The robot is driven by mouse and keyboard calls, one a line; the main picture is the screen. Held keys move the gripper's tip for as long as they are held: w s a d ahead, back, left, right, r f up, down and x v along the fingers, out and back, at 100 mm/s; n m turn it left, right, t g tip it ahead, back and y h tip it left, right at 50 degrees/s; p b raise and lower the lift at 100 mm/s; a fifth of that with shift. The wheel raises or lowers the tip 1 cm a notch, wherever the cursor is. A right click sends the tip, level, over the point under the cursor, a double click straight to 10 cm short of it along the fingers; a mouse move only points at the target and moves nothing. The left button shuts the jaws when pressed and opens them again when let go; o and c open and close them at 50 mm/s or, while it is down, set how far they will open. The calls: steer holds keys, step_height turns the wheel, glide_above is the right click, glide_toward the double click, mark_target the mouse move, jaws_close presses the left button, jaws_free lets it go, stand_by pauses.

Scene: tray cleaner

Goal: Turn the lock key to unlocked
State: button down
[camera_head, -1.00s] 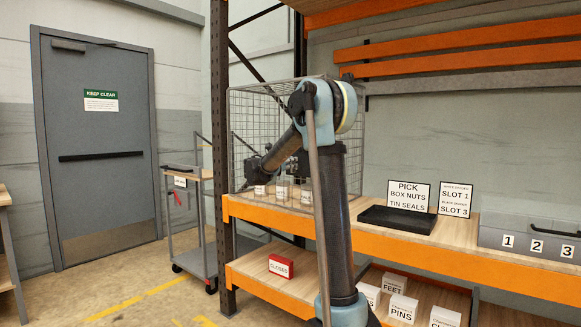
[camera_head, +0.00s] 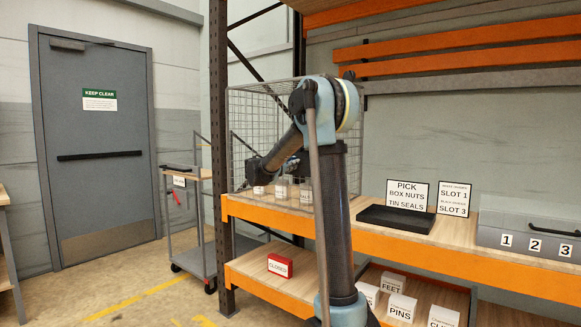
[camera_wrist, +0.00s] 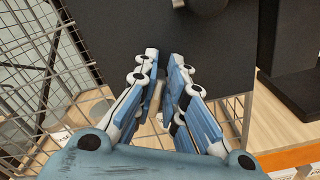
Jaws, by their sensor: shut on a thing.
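My gripper (camera_wrist: 167,80) shows in the wrist view with its blue and white fingers close together. The fingertips are in front of a dark flat panel (camera_wrist: 205,40). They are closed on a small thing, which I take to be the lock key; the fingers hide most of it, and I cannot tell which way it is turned.
A black tray (camera_head: 396,219), signs (camera_head: 407,194) and a grey case (camera_head: 530,237) are to the right. A red "CLOSED" box (camera_head: 280,265) is on the lower shelf. A cart (camera_head: 197,255) stands left.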

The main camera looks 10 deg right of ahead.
steer(key=m, duration=0.4)
steer(key=f+m, duration=0.1)
steer(key=m, duration=0.3)
steer(key=s+d+f+m, duration=0.1)
steer(key=m, duration=0.3)
steer(key=shift+f, duration=0.15)
steer(key=shift+s, duration=0.1)
stand_by(0.5)
steer(key=c, duration=1.7)
jaws_free()
steer(key=shift+o, duration=0.2)
steer(key=shift+a, duration=0.15)
steer(key=v, duration=1.1)
steer(key=shift+s+a, duration=0.2)
steer(key=shift+a, duration=0.05)
